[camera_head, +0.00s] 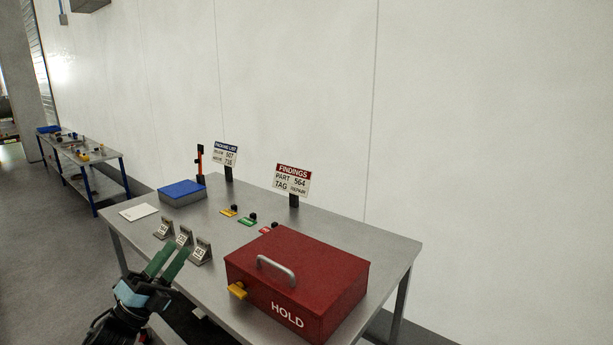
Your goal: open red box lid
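The red box (330,302) stands at the near right corner of the grey table, with white HOLD lettering on its front. Its lid (322,260) is down flat and carries a grey bar handle (276,269). A yellow latch-like piece (237,290) sticks out from the front left of the box. My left gripper (174,253) has two green fingers with a narrow gap between them. It is open and empty at the table's front edge, left of the box and apart from it. My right gripper is out of view.
Several small numbered stands (184,237) are close beyond my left fingertips. Yellow, green and red tags (246,221) lie behind the box. A blue-topped box (182,192), a white card (138,212) and two signs (292,181) are further back. A second bench (85,158) stands far left.

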